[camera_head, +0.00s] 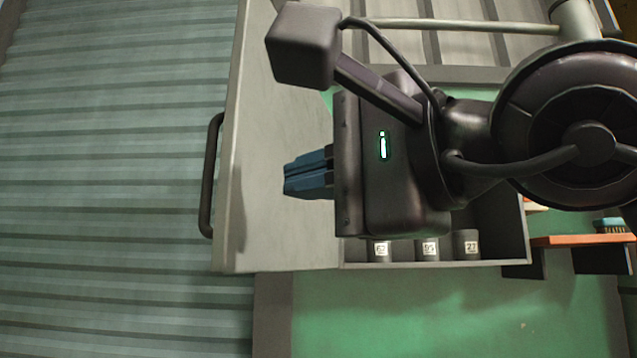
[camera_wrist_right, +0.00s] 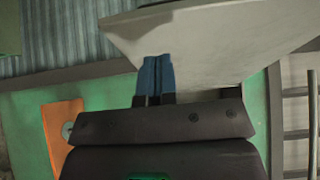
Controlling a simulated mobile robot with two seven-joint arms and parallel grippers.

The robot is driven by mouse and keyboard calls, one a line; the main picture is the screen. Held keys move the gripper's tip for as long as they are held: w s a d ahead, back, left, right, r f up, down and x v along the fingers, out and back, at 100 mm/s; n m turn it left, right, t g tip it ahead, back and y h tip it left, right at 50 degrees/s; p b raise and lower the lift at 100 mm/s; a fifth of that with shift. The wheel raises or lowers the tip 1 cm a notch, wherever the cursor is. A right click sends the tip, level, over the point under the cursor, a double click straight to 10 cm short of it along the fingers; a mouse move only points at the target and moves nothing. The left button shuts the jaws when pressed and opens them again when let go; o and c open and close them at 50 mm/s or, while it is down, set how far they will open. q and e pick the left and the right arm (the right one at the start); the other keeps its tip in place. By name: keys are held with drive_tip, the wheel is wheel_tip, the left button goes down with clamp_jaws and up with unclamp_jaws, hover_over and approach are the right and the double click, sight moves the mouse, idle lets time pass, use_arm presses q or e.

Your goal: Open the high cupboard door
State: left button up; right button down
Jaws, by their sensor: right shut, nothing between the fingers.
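The high cupboard (camera_head: 435,264) hangs on the green wall. Its pale door (camera_head: 285,235) stands swung open at the cupboard's left side, with a dark bar handle (camera_head: 213,175) on its outer face. My right gripper (camera_head: 288,179) has blue fingers shut with nothing between them. It is in front of the cupboard opening, its tips pointing at the door's inner face. In the right wrist view the shut fingers (camera_wrist_right: 156,62) overlap the pale door (camera_wrist_right: 215,45); I cannot tell whether they touch it. My left gripper is not in view.
Several dark numbered canisters (camera_head: 428,249) stand on the cupboard floor. An orange shelf (camera_head: 580,241) with a blue brush (camera_head: 609,225) is at the right. A corrugated wall (camera_head: 110,180) fills the left, with free room before it.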

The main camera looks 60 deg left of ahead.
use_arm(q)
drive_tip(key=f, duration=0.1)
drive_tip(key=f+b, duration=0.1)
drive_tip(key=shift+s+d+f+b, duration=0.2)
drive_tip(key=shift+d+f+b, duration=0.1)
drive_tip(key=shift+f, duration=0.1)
use_arm(e)
drive_tip(key=d, duration=1.2)
drive_tip(key=shift+w, duration=0.3)
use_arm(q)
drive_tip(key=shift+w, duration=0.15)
